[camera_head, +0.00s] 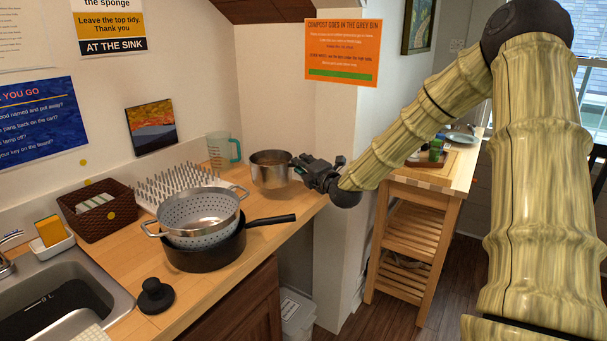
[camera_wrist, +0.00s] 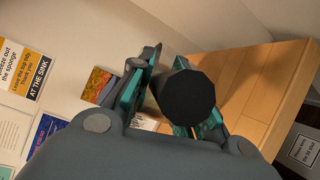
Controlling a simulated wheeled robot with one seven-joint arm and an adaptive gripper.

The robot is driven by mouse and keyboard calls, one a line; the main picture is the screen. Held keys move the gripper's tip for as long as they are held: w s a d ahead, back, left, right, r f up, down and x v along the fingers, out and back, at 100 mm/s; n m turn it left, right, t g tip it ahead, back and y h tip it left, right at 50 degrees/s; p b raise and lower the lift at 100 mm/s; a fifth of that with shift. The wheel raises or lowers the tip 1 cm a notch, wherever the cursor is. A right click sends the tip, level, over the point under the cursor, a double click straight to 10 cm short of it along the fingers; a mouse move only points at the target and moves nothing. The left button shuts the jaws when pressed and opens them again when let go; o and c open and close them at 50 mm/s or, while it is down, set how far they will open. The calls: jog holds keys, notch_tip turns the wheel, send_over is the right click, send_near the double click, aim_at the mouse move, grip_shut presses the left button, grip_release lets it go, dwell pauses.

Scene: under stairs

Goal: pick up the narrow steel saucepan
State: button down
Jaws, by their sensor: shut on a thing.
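The narrow steel saucepan (camera_head: 270,174) is a shiny upright pot at the far end of the wooden counter, by the wall corner. My gripper (camera_head: 304,172) reaches in from the right and is shut on its handle. In the wrist view the dark round end of the saucepan's handle (camera_wrist: 187,97) sits between the teal finger pads of my gripper (camera_wrist: 172,98). The handle is mostly hidden by the gripper in the head view. I cannot tell whether the pan's base touches the counter.
A teal measuring jug (camera_head: 222,150) stands left of the saucepan. A steel colander (camera_head: 198,212) sits in a black pan (camera_head: 206,253) nearer on the counter, its handle pointing right. A white drying rack (camera_head: 165,183) and brown basket (camera_head: 97,211) stand behind. A wall end is close right.

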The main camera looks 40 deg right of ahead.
jog(key=shift+r, duration=2.15)
jog(key=c, duration=1.9)
grip_release()
grip_shut()
